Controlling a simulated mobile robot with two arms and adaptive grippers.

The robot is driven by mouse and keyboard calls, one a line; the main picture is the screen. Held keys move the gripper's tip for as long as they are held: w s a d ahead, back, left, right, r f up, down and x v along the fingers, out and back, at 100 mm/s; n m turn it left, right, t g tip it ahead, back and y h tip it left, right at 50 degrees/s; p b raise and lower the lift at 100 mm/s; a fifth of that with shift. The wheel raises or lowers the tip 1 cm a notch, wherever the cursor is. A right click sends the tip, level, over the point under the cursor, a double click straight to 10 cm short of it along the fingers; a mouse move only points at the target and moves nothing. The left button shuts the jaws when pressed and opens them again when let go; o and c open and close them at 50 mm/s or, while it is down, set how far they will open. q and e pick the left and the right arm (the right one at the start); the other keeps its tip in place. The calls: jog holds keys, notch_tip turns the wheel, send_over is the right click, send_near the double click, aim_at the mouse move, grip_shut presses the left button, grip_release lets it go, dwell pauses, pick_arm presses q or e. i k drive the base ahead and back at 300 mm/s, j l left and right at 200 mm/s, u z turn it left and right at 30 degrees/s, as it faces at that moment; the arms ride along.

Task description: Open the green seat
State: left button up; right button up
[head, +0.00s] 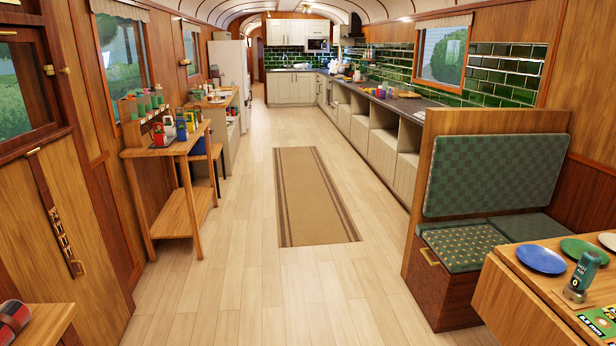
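The green seat (466,246) is a bench with patterned green cushions at the right of the head view. Its checked green backrest (490,173) stands upright against a wooden panel. The seat top has two cushion parts, one with light dots and one plainer (530,226); both lie flat, and the seat looks closed. A small brass handle (429,257) sits at the seat's front left edge. Neither of my grippers shows in the head view.
A wooden table (516,300) with a blue plate (541,259), a green plate (583,250) and a dark bottle (581,277) stands in front of the seat, partly covering it. Wooden floor (300,290) with a brown runner (311,197) is clear. A workbench (172,150) stands left.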

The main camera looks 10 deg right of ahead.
aim_at(461, 253)
jog(key=i+z, duration=0.2)
jog(key=i, duration=0.45)
jog(key=i+j+z, duration=0.2)
jog(key=i, duration=0.45)
jog(key=i+j+z, duration=0.2)
jog(key=i, duration=0.45)
jog(key=l, duration=0.1)
